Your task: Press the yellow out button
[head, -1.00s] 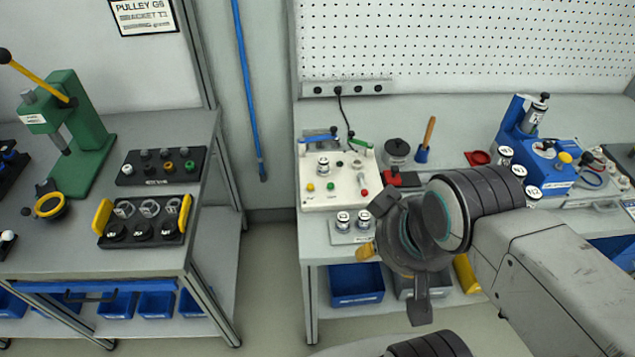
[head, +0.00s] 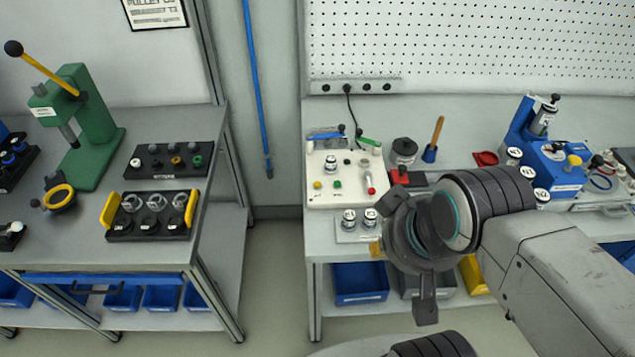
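The yellow button (head: 317,184) sits at the lower left of a white control panel (head: 318,200) on the right-hand bench. A green button (head: 337,184) is just right of it, and a small red knob on a lever is farther right. The button's lettering is too small to read. My gripper (head: 408,254) is right of and below the panel in the picture, apart from the yellow button. Its two dark fingers look spread wide, with nothing seen between them. The gripper's body hides part of the bench's front edge.
Two metal-topped parts on a small plate (head: 350,237) stand in front of the panel. A red-and-black block (head: 398,177) and a blue machine (head: 550,172) stand to the right. A gap separates the benches; the left one (head: 150,255) carries a green press (head: 95,140).

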